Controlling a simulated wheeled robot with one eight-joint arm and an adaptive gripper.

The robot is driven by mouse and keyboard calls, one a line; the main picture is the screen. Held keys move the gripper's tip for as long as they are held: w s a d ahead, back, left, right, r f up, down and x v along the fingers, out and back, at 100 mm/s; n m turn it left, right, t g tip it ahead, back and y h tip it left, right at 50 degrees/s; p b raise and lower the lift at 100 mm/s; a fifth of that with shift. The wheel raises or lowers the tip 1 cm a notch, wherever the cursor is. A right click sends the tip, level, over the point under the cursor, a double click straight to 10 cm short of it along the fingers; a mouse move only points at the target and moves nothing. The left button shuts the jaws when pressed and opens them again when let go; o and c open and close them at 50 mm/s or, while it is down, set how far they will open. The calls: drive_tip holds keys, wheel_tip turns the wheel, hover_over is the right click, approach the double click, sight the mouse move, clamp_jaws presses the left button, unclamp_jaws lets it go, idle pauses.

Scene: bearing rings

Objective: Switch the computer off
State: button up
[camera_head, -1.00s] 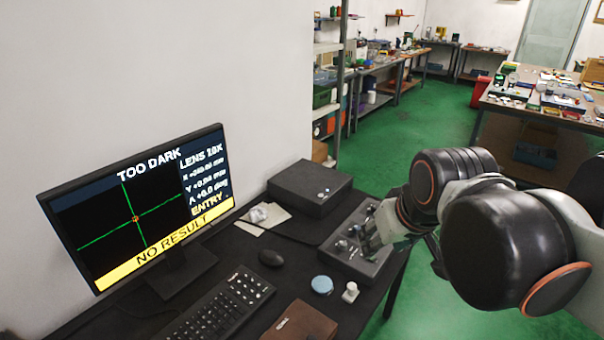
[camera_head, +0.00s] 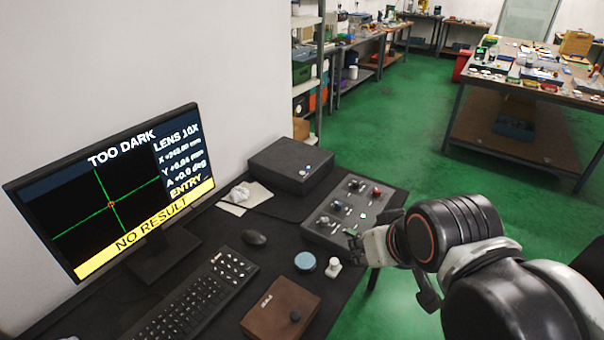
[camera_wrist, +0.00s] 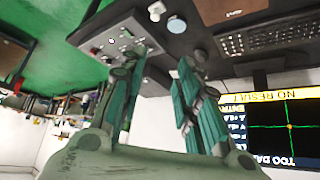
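The computer looks to be the flat black box (camera_head: 291,168) at the back of the desk, with small buttons on its front right. The monitor (camera_head: 110,195) is lit and reads "TOO DARK" and "NO RESULT"; it also shows in the wrist view (camera_wrist: 270,125). My gripper (camera_head: 355,238) is at the right edge of the control panel (camera_head: 320,225), clear of the computer. In the wrist view its two fingers (camera_wrist: 160,75) are spread apart with nothing between them.
A keyboard (camera_head: 192,300), a mouse (camera_head: 254,238), a blue disc (camera_head: 305,261), a small white piece (camera_head: 333,268) and a brown box (camera_head: 281,308) are on the desk. Green floor (camera_head: 420,140) is open to the right.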

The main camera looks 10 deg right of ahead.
clamp_jaws()
idle(1.0)
